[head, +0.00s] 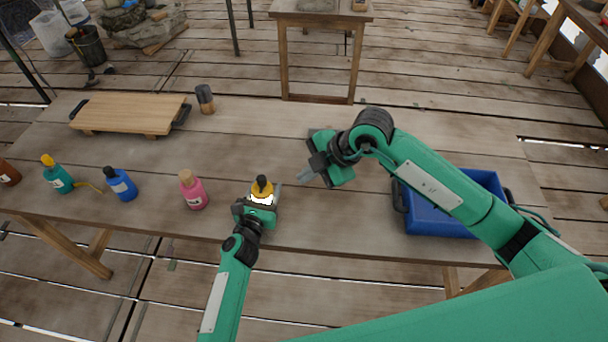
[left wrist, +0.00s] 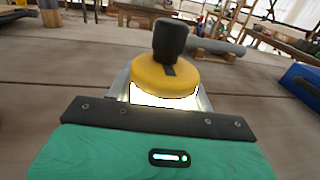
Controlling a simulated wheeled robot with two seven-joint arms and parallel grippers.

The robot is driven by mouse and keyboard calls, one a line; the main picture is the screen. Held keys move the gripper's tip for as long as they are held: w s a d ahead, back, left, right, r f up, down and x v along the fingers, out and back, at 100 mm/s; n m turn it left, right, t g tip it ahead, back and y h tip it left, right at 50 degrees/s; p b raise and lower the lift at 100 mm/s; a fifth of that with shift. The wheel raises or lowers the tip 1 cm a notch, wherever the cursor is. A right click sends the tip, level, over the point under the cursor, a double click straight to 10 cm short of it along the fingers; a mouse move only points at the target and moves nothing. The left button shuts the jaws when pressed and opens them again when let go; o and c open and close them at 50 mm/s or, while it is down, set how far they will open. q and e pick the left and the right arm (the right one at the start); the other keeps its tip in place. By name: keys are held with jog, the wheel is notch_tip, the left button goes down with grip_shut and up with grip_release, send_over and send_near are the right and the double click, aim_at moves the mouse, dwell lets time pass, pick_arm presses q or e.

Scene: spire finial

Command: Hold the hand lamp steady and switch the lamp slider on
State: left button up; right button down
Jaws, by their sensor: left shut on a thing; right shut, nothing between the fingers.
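The hand lamp (head: 262,190) stands upright at the table's front edge, with a yellow cap, a black knob on top and a bright, glowing white band below. My left gripper (head: 260,205) is shut around its lower body. In the left wrist view the lamp (left wrist: 166,75) is close, between the fingers, and its lower part is hidden by my gripper. A small dark mark (left wrist: 169,70) shows on the yellow cap; I cannot tell if it is the slider. My right gripper (head: 306,175) is shut and empty, to the right of the lamp and apart from it.
A pink bottle (head: 193,190), a blue bottle (head: 121,185) and a teal bottle (head: 57,175) stand left of the lamp. A blue crate (head: 440,222) is at the right. A wooden board (head: 128,112) and a dark-topped jar (head: 205,98) are at the back left.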

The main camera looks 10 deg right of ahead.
pick_arm(q)
jog(key=o, duration=1.1)
jog(key=shift+s, duration=0.1)
